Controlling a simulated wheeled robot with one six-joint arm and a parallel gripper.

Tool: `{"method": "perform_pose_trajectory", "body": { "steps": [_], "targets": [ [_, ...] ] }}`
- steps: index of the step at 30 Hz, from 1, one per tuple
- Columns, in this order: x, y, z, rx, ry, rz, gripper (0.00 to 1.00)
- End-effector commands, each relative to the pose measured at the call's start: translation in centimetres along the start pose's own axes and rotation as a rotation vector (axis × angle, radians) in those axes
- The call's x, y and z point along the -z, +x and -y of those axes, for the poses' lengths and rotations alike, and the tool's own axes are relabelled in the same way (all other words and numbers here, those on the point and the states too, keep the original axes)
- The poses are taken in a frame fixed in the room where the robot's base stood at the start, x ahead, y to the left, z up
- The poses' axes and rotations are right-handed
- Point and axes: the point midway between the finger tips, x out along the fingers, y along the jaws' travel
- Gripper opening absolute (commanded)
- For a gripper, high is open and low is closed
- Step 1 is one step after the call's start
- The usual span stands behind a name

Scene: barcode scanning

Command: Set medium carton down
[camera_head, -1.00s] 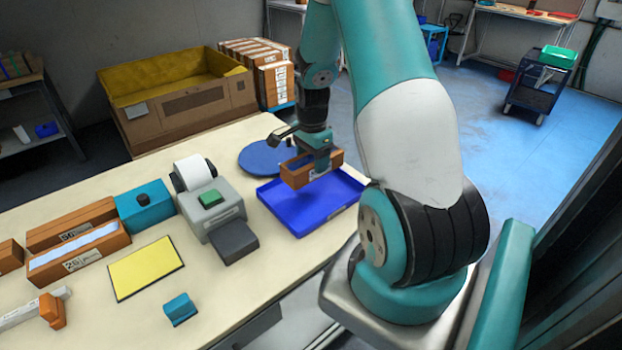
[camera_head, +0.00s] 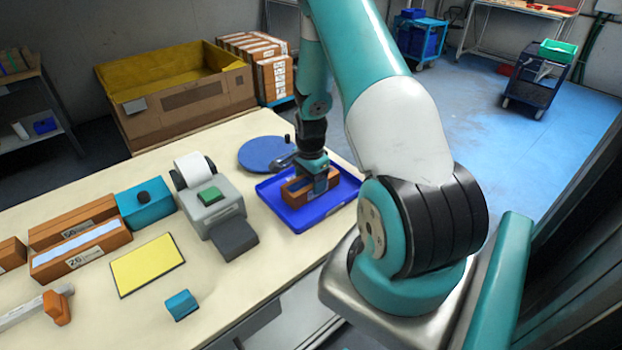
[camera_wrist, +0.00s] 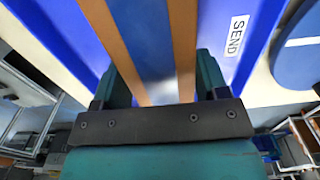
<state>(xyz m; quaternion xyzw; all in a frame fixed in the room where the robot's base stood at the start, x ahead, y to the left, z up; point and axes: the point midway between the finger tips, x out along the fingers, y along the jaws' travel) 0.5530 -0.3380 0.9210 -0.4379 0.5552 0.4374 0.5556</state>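The medium carton (camera_head: 297,191) is a small brown box. It is inside the blue tray (camera_head: 290,221) on the table, low at the tray floor; whether it rests on the floor is hard to tell. My gripper (camera_head: 316,178) is over the carton with its fingers around it. In the wrist view the carton (camera_wrist: 183,40) lies between the two fingers of my gripper (camera_wrist: 155,92), with a blue strip between its brown edges. The tray also shows in the wrist view (camera_wrist: 70,35), with a white "SEND" label (camera_wrist: 236,38) on its rim side.
A round blue disc (camera_head: 258,154) lies behind the tray. A grey label printer (camera_head: 213,205) stands left of the tray. A yellow mat (camera_head: 147,264), a teal block (camera_head: 181,304) and brown boxes (camera_head: 82,247) are farther left. A large yellow-lined crate (camera_head: 180,98) stands behind the table.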

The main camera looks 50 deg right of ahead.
Motion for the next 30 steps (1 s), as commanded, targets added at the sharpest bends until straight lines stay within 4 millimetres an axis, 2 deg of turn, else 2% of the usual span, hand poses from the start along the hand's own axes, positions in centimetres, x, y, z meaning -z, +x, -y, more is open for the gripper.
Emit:
{"method": "perform_pose_trajectory", "body": {
  "steps": [1,3,14,17,27,30],
  "targets": [
    [0.0,0.0,0.0,0.0,0.0,0.0,0.8],
    [0.0,0.0,0.0,0.0,0.0,0.0,0.91],
    [0.0,-0.7,0.1,0.002,0.0,-0.001,0.91],
    [0.0,-1.9,0.1,0.004,0.0,-0.002,0.91],
    [0.1,-9.1,0.1,0.006,0.0,-0.003,0.91],
    [0.0,-10.7,0.1,0.003,0.0,-0.001,0.91]
  ]
}}
